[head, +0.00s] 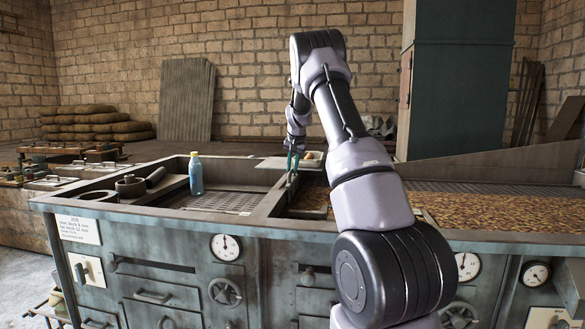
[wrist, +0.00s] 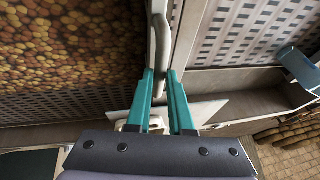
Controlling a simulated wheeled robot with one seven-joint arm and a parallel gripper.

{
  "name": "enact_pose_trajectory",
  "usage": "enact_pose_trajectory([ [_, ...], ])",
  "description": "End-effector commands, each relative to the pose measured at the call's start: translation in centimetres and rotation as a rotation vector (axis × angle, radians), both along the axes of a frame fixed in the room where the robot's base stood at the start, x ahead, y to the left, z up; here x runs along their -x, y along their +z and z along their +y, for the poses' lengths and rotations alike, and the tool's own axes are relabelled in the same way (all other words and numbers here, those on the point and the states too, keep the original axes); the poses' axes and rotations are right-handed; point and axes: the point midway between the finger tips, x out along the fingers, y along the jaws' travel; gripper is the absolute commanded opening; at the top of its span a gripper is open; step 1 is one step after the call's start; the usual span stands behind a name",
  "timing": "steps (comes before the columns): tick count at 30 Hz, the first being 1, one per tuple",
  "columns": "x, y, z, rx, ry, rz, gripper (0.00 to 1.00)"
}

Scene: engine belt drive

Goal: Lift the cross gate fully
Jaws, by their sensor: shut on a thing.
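My gripper (head: 293,161) has teal fingers and is at the far side of the metal bench, above the divider between two bays. In the wrist view its fingers (wrist: 161,78) are closed around the lower end of a pale metal handle (wrist: 162,38). The handle runs along a narrow metal strip, which looks like the cross gate (wrist: 184,42), between the bay of brown round pieces and the slotted-floor bay. In the head view the gripper and arm hide the handle and part of the gate. How high the gate stands cannot be told.
Brown pieces (head: 480,208) cover the right bay's floor. A pale flat plate (head: 272,163) lies beside the gripper. The slotted floor (head: 222,200) is mostly clear.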

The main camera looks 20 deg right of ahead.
Motion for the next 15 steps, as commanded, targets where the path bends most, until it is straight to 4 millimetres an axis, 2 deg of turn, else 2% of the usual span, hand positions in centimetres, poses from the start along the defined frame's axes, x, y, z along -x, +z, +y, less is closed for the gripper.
enact_pose_trajectory([
  [12, 0.01, 0.04, -0.02, 0.0, 0.0, 0.0, 0.0],
  [15, -0.05, 0.9, -0.04, 0.001, 0.001, -0.003, 0.0],
])
